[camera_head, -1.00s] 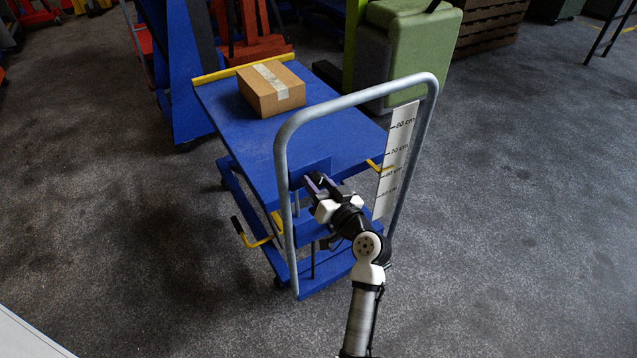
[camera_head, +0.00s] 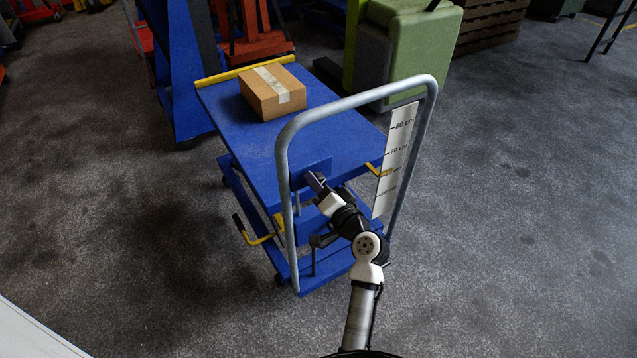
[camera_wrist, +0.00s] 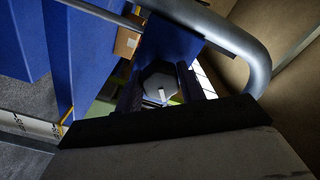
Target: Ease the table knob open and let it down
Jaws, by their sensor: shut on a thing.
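The blue lift table (camera_head: 262,150) stands in the middle of the head view, with a cardboard box (camera_head: 272,91) on its top. A grey tube handle (camera_head: 283,190) rises at its near end. In the wrist view a dark faceted knob (camera_wrist: 160,86) with a pale mark sits between the two fingers of my gripper (camera_wrist: 161,92). The fingers are shut on it. The contact faces are partly in shadow.
A height scale (camera_head: 396,160) marked in centimetres hangs on the handle's right side; its lower marks are hard to read. A yellow pedal lever (camera_head: 258,238) sticks out at the left. Green and blue equipment stands behind. The floor to the right is clear.

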